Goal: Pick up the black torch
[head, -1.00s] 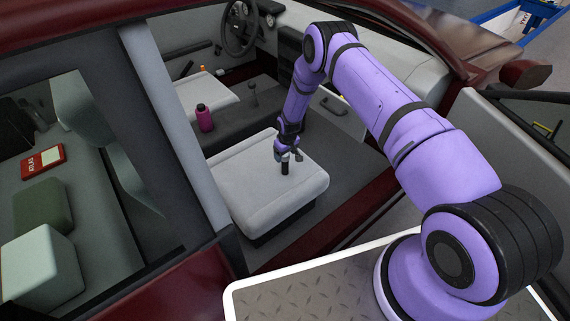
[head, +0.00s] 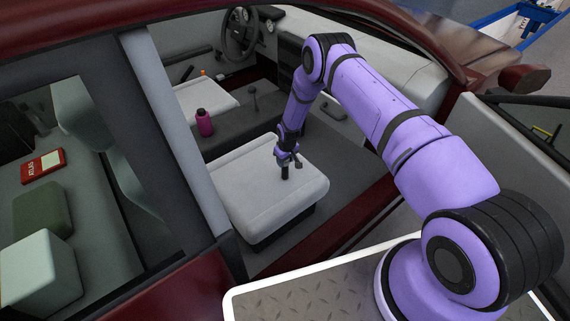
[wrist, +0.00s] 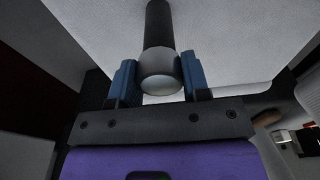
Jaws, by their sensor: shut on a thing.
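The black torch (head: 285,173) is upright over the light grey front seat (head: 262,205). My gripper (head: 288,161) is above it and around its upper end, with the jaws shut on it. In the wrist view the torch's dark body (wrist: 158,25) and its pale round end (wrist: 160,72) lie between the two blue fingers of my gripper (wrist: 160,75). The head view does not clearly show whether the torch's lower end touches the seat.
A magenta bottle (head: 204,122) stands beyond the seat, near a gear lever (head: 253,98). The steering wheel (head: 240,35) is at the back. The door pillar (head: 175,130) stands left of the seat, and the open door (head: 510,150) is on the right.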

